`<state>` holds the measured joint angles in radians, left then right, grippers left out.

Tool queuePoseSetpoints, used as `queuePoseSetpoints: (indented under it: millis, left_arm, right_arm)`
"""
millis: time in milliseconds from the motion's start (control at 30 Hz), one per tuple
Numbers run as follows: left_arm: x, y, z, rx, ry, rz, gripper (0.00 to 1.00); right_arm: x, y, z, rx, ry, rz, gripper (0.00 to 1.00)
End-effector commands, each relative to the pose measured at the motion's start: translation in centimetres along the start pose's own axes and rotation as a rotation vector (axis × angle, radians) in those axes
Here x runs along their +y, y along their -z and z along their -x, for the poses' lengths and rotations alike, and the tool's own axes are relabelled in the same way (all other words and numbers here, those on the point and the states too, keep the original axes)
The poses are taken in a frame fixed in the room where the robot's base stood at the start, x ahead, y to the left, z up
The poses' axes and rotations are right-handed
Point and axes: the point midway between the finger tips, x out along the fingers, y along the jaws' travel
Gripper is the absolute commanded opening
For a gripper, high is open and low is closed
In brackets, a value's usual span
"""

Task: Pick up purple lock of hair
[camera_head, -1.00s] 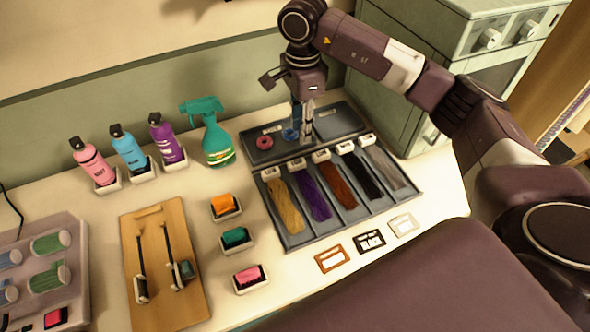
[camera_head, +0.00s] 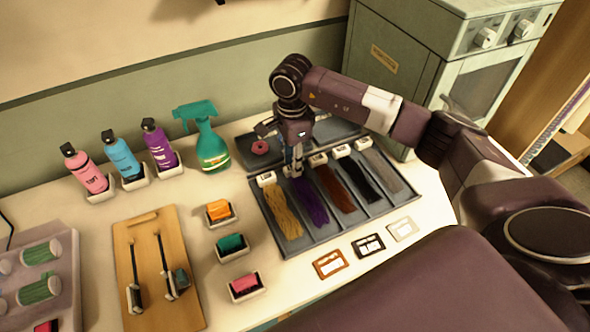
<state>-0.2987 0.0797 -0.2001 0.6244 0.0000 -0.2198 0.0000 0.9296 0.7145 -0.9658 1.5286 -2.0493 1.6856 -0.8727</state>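The purple lock of hair (camera_head: 312,206) lies in the second compartment from the left of the dark sectioned tray (camera_head: 325,244). Its top end is hidden behind my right gripper (camera_head: 293,172). The gripper points down, with its fingertips at or just above the top of that lock. The fingers look close together, and I cannot tell whether they touch or grip the lock. My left gripper is not in view.
Blond (camera_head: 282,212), brown (camera_head: 335,190), black (camera_head: 361,182) and grey (camera_head: 385,170) locks lie in the other compartments. A pink ring (camera_head: 260,147) lies in the rear tray. A green spray bottle (camera_head: 210,148) stands left of it. A green cabinet (camera_head: 400,50) stands behind right.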

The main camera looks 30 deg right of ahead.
Motion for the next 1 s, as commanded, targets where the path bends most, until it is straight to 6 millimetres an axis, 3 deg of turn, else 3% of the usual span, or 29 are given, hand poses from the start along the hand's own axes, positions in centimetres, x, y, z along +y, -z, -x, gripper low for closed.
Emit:
queuePoseSetpoints:
  millis: [300, 533, 1000]
  left_arm:
    - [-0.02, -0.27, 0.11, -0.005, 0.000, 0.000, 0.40]
    - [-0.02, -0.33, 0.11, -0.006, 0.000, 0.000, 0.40]
    - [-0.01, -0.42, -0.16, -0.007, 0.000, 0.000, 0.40]
  right_arm:
    - [0.01, -0.03, -0.66, 0.000, 0.000, 0.001, 0.25]
    - [0.01, -0.02, -0.63, 0.000, 0.000, 0.001, 0.00]
    - [-0.09, -0.01, 0.19, -0.001, 0.003, 0.001, 0.00]
